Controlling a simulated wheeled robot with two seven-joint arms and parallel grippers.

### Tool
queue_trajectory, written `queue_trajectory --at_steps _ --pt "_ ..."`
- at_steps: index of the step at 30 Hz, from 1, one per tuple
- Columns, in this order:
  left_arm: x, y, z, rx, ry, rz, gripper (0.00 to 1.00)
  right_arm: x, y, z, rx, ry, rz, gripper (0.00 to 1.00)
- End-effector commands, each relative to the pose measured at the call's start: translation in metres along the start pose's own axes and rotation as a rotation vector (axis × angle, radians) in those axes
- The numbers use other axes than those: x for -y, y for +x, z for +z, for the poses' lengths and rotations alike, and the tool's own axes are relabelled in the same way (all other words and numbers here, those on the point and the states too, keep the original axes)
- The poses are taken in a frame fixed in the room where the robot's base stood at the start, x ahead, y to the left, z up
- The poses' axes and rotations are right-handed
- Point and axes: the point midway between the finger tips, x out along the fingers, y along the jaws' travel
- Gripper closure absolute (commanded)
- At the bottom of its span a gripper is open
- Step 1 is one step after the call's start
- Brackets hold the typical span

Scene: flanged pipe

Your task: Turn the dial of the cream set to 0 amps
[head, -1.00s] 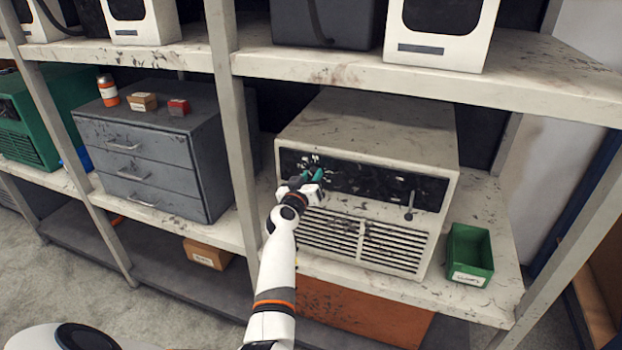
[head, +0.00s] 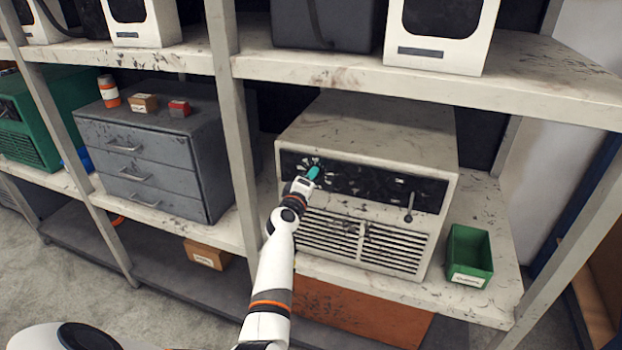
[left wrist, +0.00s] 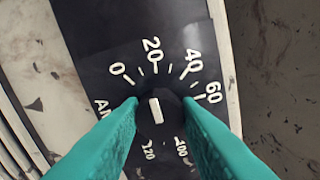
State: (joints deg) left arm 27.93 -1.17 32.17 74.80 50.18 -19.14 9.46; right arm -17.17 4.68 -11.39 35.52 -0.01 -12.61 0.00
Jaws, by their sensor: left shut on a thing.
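The cream set (head: 375,125) stands on the middle shelf, with a black control panel (head: 375,186) above its louvred grille. My left gripper (head: 313,172) is at the dial on the panel's left end. In the left wrist view its teal fingers are shut on both sides of the black dial (left wrist: 156,112). A white mark on the dial runs nearly upright in that view, its upper end roughly toward 20. The printed scale (left wrist: 151,55) shows 0, 20, 40, 60, 100 and 120; the fingers hide part of it. My right gripper is not in view.
A green bin (head: 469,254) stands right of the set. A shelf post (head: 236,150) rises left of it, and the upper shelf (head: 430,75) overhangs it. A grey drawer cabinet (head: 150,150) stands farther left. A small lever (head: 409,208) sticks out at the panel's right.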

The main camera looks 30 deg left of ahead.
Motion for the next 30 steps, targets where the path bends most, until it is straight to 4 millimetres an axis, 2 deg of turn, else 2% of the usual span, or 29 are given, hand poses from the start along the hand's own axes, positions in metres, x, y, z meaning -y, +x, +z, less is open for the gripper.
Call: queue_trajectory --at_steps 15,30 --pt "-0.0005 0.0 -0.0004 0.0 -0.419 0.001 0.93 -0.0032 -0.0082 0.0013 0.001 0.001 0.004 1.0" --pt "-0.0014 0.0 -0.0009 -0.001 -0.559 0.002 0.93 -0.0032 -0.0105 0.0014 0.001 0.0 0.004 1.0"
